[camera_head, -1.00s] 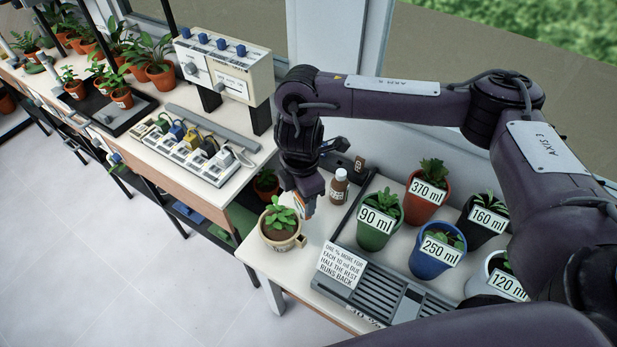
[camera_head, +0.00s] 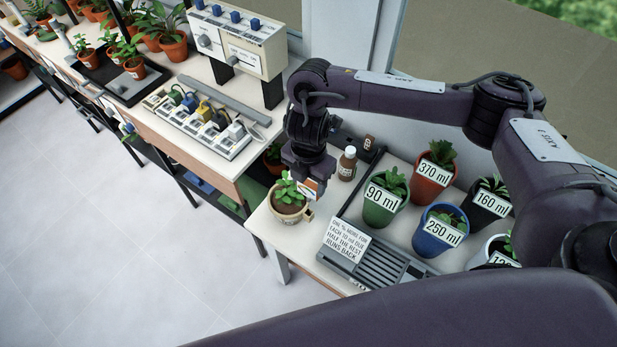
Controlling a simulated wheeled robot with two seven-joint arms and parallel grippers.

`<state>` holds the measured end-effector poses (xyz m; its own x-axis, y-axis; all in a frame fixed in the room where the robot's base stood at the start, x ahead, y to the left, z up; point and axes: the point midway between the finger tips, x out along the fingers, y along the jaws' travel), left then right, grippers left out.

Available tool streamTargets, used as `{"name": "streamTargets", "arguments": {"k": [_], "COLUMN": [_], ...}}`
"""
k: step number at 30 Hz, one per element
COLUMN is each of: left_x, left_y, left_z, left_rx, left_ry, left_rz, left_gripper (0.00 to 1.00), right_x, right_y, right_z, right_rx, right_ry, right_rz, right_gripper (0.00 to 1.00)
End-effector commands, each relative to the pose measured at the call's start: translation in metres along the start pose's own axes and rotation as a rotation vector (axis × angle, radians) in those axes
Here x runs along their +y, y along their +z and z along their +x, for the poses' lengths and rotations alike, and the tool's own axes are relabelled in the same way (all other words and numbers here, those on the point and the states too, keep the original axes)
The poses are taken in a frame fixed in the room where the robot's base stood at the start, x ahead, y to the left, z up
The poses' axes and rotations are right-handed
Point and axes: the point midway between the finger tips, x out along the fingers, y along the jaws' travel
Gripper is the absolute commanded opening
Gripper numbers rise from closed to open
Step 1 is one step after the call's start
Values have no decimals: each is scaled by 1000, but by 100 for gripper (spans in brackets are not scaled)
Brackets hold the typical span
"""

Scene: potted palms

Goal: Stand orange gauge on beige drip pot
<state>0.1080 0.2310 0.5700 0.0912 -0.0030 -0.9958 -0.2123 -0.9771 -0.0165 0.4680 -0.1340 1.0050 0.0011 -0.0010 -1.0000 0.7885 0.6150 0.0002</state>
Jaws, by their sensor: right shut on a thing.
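The beige drip pot (camera_head: 291,214), with a small green plant in it, stands at the left corner of the near table. My right gripper (camera_head: 308,178) points down just above the pot's right side. It is shut on a small orange and white piece, the orange gauge (camera_head: 310,189), which is partly hidden by the fingers. The gauge is close to the plant and the pot's rim; I cannot tell whether it touches the pot. My left gripper is not in view.
A brown bottle (camera_head: 347,164) stands right of the gripper. A lettered card (camera_head: 347,241) stands in front. A power strip (camera_head: 205,128) lies on the left bench.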

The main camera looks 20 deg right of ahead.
Motion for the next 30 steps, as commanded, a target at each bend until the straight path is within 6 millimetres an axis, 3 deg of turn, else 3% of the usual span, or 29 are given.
{"name": "streamTargets", "arguments": {"k": [15, 30], "left_x": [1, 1], "left_y": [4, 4], "left_z": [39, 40], "left_rx": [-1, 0], "left_ry": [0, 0], "left_rz": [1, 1], "left_gripper": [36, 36], "right_x": [0, 0], "right_y": [0, 0], "right_z": [53, 56], "right_rx": [0, 0], "right_ry": [-1, 0], "right_rz": [1, 1], "right_gripper": [39, 39]}}
